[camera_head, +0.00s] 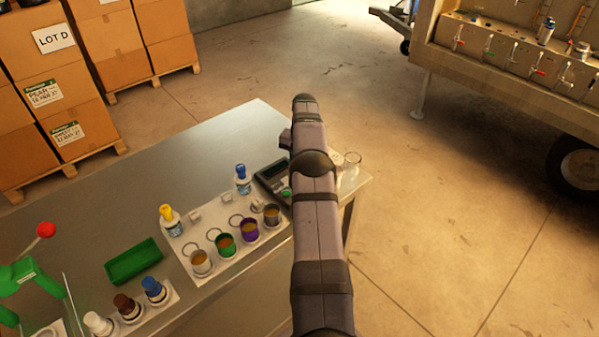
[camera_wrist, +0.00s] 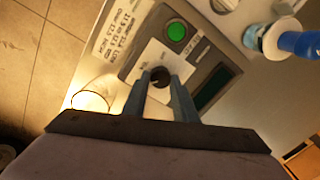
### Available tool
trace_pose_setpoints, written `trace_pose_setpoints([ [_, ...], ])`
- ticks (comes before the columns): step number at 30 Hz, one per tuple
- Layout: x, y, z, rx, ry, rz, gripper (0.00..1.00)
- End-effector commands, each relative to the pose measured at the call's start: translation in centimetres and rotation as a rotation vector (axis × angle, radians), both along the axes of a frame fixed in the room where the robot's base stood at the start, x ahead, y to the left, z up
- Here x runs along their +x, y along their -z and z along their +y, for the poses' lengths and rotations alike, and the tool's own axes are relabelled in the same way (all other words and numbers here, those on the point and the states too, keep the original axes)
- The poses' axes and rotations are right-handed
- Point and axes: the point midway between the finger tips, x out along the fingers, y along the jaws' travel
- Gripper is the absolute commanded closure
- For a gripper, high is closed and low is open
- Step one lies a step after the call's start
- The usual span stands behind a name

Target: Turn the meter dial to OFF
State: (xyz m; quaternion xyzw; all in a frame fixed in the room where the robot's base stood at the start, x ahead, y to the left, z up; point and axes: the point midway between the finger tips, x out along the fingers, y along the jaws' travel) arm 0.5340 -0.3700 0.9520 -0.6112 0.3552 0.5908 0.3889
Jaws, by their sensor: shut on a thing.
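The meter (camera_head: 272,176) is a dark grey box with a display near the right end of the steel table; my arm partly covers it in the head view. In the wrist view the meter (camera_wrist: 197,50) shows a green round button, a dark display and a small black dial (camera_wrist: 159,77) on a pale label plate. My gripper (camera_wrist: 160,76) is shut on the dial, one finger on each side. The dial's pointer and markings are too small to read. In the head view my gripper is hidden behind my arm.
The steel table (camera_head: 225,135) holds a white rack of coloured cups (camera_head: 224,244), a blue-topped bottle (camera_head: 243,180), a yellow-topped bottle (camera_head: 169,220) and a green tray (camera_head: 134,261). Clear glass (camera_head: 352,160) stands close to the meter at the table's right end. Printed text lies beside the meter.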

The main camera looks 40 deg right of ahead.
Motion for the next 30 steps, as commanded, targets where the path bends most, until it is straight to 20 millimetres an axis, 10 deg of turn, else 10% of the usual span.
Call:
trace_pose_setpoints([
  [24, 0.13, -0.14, -0.03, -0.002, -0.144, -0.003, 0.97],
  [25, 0.13, -0.14, -0.03, -0.002, -0.144, -0.003, 0.72],
  [27, 0.13, -0.13, -0.03, -0.002, -0.144, -0.003, 0.56],
  [30, 0.12, -0.1, -0.02, -0.001, -0.143, -0.002, 0.56],
])
